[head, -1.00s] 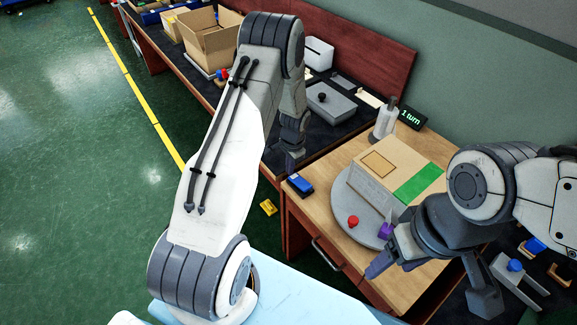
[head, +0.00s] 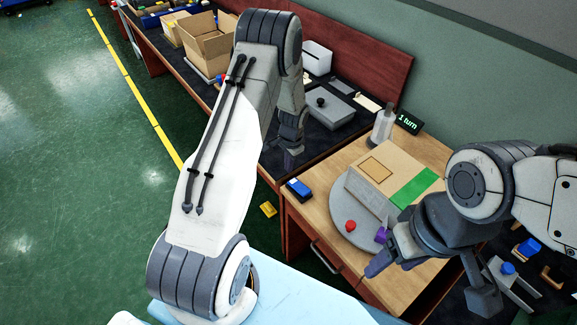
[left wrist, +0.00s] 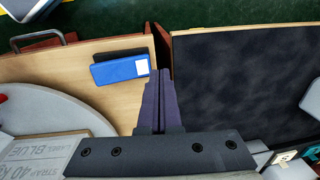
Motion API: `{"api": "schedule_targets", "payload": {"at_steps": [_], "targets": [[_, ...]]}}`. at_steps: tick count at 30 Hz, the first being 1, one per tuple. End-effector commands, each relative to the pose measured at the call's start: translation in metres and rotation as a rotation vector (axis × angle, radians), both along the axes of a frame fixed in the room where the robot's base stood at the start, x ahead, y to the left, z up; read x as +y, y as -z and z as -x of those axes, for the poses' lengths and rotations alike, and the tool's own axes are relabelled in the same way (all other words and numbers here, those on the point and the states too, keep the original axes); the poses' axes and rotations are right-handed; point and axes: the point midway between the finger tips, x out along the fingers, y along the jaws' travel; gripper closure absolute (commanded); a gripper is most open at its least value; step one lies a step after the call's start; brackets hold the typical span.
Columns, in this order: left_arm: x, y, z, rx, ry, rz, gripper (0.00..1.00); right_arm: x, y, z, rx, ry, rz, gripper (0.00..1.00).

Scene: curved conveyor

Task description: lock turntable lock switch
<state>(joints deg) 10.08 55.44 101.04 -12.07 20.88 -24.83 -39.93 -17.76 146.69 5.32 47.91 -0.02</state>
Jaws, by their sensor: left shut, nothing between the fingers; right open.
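The turntable lock switch appears to be a small blue and black block (head: 299,188) on the near left corner of the wooden table. In the left wrist view the block (left wrist: 121,69) shows a blue face with a white patch at its right end. My left gripper (head: 290,160) is shut and empty, above and beyond the block in the head view. In the left wrist view its fingertips (left wrist: 160,74) show just right of the block; contact cannot be told. The grey turntable (head: 330,222) carries a cardboard box. My right gripper (head: 384,254) is open beside the turntable's right side.
A white bottle (head: 382,127) and a "1 turn" display (head: 408,122) stand behind. A dark-topped bench (head: 330,135) adjoins the table.

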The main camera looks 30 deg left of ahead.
Motion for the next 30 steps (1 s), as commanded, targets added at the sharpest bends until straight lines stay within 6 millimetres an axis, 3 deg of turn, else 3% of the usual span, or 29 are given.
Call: {"api": "schedule_targets", "payload": {"at_steps": [1,3,4,6,15,21,30], "targets": [[0.001,-0.019,-0.002,-0.002,0.000,0.000,1.00,0.000,-0.016,0.000,0.000,0.000,0.000,0.34],[0.003,-0.033,-0.004,-0.003,0.002,-0.001,1.00,0.000,-0.027,0.000,0.000,0.000,0.000,0.34],[0.005,-0.033,-0.005,-0.006,0.000,-0.001,1.00,0.000,-0.014,0.000,-0.002,0.000,-0.001,0.34],[0.008,-0.049,-0.007,-0.008,0.001,-0.001,1.00,0.000,-0.007,0.000,0.000,0.000,0.000,0.34],[0.017,-0.104,-0.012,-0.005,0.003,-0.001,1.00,0.000,0.002,0.000,0.000,0.000,0.000,0.34],[0.020,-0.117,-0.012,-0.001,0.004,-0.001,1.00,0.000,0.003,0.000,0.000,0.000,0.000,0.34],[0.020,-0.118,-0.012,-0.001,0.004,0.000,1.00,0.000,0.003,0.000,0.000,0.000,0.000,0.34]]}}
